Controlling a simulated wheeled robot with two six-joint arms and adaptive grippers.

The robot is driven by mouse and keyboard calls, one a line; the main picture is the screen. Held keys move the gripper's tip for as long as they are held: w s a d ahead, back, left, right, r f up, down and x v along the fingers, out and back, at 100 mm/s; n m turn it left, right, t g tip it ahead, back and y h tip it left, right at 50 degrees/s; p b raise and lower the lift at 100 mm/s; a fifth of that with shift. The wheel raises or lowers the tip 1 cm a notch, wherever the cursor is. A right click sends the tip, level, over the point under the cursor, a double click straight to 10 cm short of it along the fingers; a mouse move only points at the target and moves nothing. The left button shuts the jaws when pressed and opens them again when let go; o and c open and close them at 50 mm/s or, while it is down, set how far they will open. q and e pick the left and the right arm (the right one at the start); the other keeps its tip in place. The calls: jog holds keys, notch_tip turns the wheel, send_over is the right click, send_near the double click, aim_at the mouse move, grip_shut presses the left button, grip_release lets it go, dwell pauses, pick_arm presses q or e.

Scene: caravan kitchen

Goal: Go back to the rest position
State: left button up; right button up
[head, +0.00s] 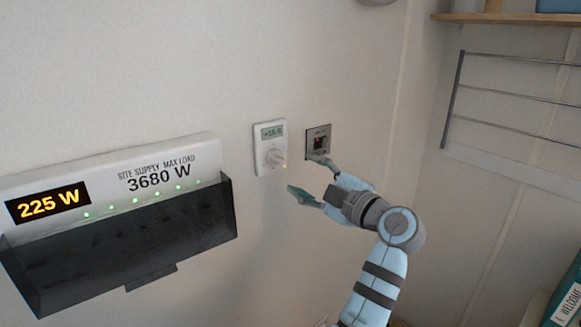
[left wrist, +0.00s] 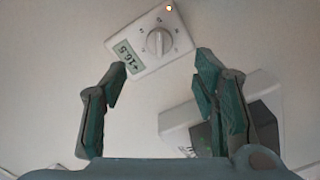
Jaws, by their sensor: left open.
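My left gripper (head: 307,178) is open in front of the wall, just below and right of a white thermostat. In the left wrist view its two fingers (left wrist: 158,85) stand wide apart with nothing between them. The thermostat (head: 270,147) has a small display and a round knob; it also shows in the left wrist view (left wrist: 150,40), beyond the fingertips, with its display reading +16.5 and a small orange light at one corner. I see no contact between the fingers and the thermostat. My right gripper is in neither view.
A dark switch plate (head: 318,141) with a red-orange light is right of the thermostat, close behind a fingertip. A supply panel (head: 150,172) reading 225 W and 3680 W, with a dark tray front, juts out at left. A wire rack (head: 510,95) hangs at upper right.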

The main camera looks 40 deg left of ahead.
pick_arm(q)
jog(key=shift+v, duration=0.95)
jog(key=shift+a, duration=0.1)
